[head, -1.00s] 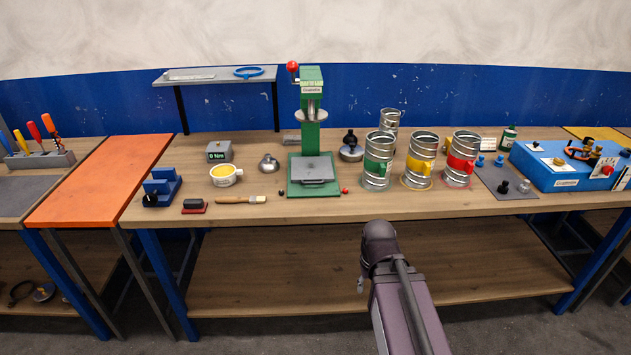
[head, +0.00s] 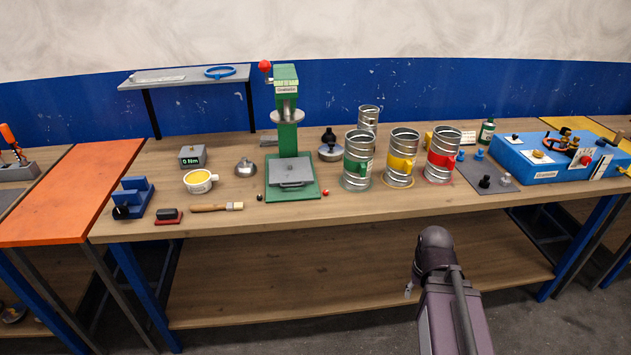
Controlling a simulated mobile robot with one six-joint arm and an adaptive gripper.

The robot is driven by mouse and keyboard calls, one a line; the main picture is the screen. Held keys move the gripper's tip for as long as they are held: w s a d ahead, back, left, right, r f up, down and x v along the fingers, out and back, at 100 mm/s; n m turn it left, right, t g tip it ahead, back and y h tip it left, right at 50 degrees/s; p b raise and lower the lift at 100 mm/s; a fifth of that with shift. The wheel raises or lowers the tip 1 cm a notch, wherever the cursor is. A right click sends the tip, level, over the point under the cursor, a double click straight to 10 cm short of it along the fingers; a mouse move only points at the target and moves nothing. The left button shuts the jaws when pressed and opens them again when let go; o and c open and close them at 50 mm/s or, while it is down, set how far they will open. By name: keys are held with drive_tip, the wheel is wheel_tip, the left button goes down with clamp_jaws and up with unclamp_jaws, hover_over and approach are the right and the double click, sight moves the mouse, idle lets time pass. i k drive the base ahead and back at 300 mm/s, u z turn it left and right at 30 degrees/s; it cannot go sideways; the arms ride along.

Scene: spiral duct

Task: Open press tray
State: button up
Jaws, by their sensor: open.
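The green press (head: 287,110) stands on the wooden workbench, left of the middle of the head view, with a red ball on its lever at the upper left. The grey press tray (head: 291,173) lies flat on the green base of the press, with a handle along its front edge. I cannot tell whether the tray is pushed fully in. My arm rises from the bottom of the view, right of the middle, in front of the bench. My gripper's fingers are not visible.
Three duct cans with green (head: 358,160), yellow (head: 402,158) and red (head: 443,156) bands stand right of the press, with a plain can (head: 368,117) behind. A brush (head: 218,207) and a yellow-filled cup (head: 200,181) lie to the left. Floor in front is clear.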

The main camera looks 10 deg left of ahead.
sight(286, 172)
drive_tip(key=z, duration=0.85)
drive_tip(key=k, duration=0.6)
drive_tip(key=u, duration=1.55)
drive_tip(key=i, duration=0.65)
drive_tip(key=z, duration=0.2)
